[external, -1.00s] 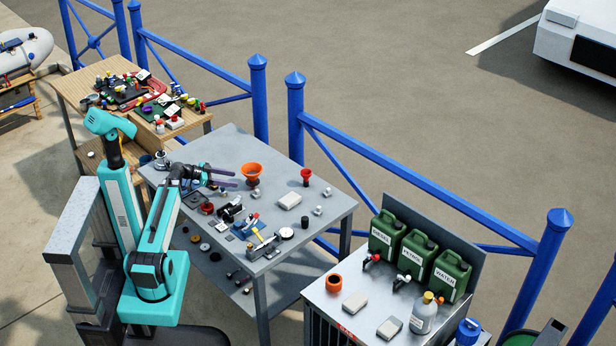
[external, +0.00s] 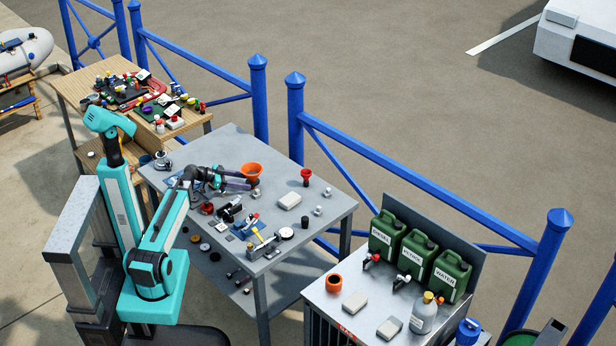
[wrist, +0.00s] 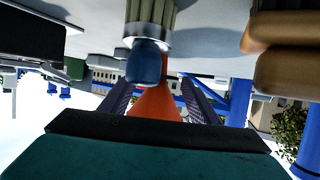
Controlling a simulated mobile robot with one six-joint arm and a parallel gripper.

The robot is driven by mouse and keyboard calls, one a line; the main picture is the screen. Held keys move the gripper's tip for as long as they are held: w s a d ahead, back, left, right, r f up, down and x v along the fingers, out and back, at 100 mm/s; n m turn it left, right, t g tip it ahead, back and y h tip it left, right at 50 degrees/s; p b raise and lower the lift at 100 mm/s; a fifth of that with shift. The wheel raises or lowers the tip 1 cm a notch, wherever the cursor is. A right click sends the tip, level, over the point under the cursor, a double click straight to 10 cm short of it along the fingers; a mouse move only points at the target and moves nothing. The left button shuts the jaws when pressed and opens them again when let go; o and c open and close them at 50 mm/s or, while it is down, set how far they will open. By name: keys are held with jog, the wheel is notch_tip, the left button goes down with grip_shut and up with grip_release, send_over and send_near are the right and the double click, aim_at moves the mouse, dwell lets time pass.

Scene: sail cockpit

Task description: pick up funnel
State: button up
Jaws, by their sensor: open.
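The orange funnel (external: 251,169) stands on the grey metal table, wide mouth up, near the back edge. My gripper (external: 247,183) is open and low over the table, with its dark fingers reaching to the funnel. In the wrist view, which looks upside down, the orange funnel (wrist: 158,104) shows between the two dark fingers of my gripper (wrist: 158,92). A blue-ended ribbed object and my own gripper body hide part of it. I cannot tell whether either finger touches it.
The grey table (external: 232,138) also holds a red cup-like item (external: 306,176), a pale block (external: 290,200) and several small tools in front of the gripper. Blue railings (external: 258,100) stand behind. Bare tabletop lies to the funnel's left.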

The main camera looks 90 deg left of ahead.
aim_at(252, 169)
jog(key=shift+p+x, duration=0.6)
jog(key=shift+x, duration=1.75)
jog(key=c, duration=0.8)
jog(key=shift+r, duration=0.15)
jog(key=shift+r+b, duration=0.6)
jog(key=shift+r, duration=4.25)
